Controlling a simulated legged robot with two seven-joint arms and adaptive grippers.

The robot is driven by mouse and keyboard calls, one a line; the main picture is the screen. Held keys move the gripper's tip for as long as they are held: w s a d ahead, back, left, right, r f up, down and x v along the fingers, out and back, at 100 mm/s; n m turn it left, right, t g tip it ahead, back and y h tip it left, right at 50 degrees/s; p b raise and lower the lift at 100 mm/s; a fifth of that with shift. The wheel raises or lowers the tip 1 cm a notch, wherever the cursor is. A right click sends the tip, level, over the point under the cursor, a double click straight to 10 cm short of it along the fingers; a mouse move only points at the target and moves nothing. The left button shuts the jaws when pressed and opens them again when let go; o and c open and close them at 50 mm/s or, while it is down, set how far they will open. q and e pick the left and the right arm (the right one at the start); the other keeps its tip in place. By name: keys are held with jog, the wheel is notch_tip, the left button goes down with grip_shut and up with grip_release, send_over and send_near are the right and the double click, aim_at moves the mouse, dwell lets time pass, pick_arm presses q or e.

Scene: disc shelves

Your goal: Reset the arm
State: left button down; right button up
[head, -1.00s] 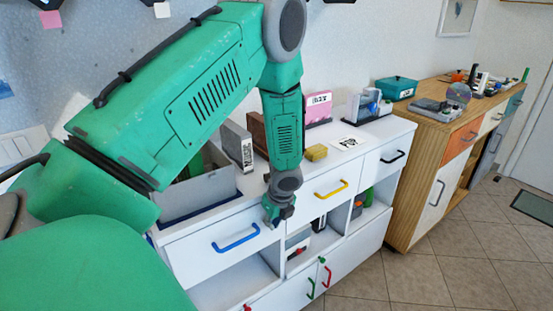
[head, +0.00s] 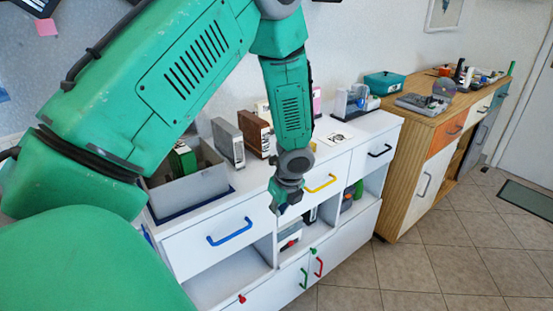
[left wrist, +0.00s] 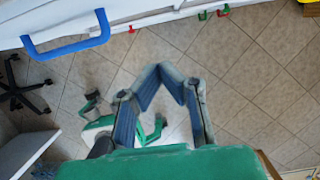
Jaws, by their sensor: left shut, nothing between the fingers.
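My green left arm comes in from the left in the head view and bends down over the white cabinet (head: 205,225). Its gripper (head: 279,207) is in front of the cabinet's top edge, between the blue handle (head: 233,232) and the yellow handle (head: 320,184). In the left wrist view the fingers of the gripper (left wrist: 170,72) meet at their tips over the tiled floor, with nothing between them. My right gripper is not in view.
A grey bin (head: 190,188) and a grey upright box (head: 228,142) stand on the cabinet top. A wooden cabinet (head: 405,190) with a teal box (head: 384,82) on it stands to the right. The tiled floor (head: 430,260) in front is clear.

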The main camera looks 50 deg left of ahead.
pick_arm(q)
jog(key=s+d+f+n+h, duration=0.3)
jog(key=s+d+f+n, duration=0.45)
jog(key=s+d, duration=0.3)
jog(key=s+d+f+n, duration=0.2)
jog(key=s+n, duration=0.3)
jog(key=s, duration=0.1)
jog(key=s+d+f+n, duration=0.2)
jog(key=s+f+n, duration=0.1)
jog(key=s+n, duration=0.3)
jog(key=shift+s+d, duration=0.35)
jog(key=shift+d, duration=0.05)
